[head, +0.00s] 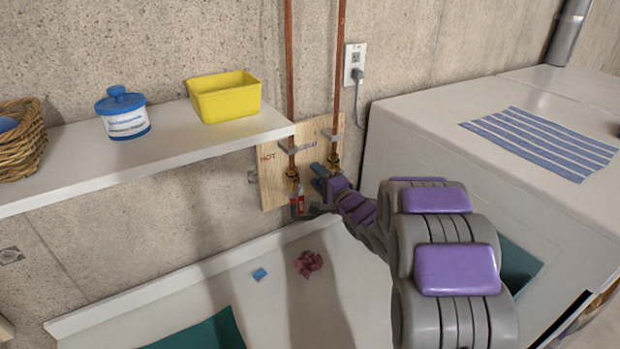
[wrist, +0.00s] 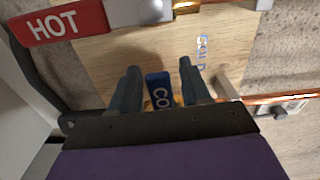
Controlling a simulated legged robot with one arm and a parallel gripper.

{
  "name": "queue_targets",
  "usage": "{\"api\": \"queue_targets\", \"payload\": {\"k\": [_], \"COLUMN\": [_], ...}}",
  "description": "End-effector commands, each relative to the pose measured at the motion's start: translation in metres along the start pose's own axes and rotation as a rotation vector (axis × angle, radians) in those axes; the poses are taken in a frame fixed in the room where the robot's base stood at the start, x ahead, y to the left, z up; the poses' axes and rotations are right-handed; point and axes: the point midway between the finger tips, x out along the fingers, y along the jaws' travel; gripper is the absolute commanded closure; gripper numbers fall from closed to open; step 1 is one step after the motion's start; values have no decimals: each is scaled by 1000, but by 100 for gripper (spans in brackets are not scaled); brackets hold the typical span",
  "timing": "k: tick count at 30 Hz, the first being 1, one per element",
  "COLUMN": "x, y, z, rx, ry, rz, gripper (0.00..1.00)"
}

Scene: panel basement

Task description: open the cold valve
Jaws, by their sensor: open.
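The cold valve's blue handle (wrist: 158,88), with part of its label showing, lies between the two fingers of my gripper (wrist: 162,78) in the wrist view. The fingers are open, one on each side of the handle; I cannot tell whether either touches it. The lower part of the handle is hidden behind my gripper. The red handle marked HOT (wrist: 55,23) is at the upper left. In the head view my gripper (head: 322,192) is at the wooden board (head: 271,184), by the copper pipes, and largely hides the cold valve. The red handle (head: 298,201) shows just left of it.
A white shelf (head: 190,142) with a yellow bin (head: 224,97), a blue-lidded tub (head: 122,114) and a wicker basket (head: 22,143) juts out at left. A white appliance (head: 430,130) stands close at right.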

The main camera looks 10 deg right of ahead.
Motion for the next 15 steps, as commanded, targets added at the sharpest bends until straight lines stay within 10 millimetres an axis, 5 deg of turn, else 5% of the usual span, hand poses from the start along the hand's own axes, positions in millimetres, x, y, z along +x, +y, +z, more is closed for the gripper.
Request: {"api": "queue_targets", "payload": {"k": [7,15], "x": [2,4], "y": [0,0], "z": [2,9], "rx": [-3,-8], "ry": [0,-1], "rz": [2,4], "gripper": [53,79]}}
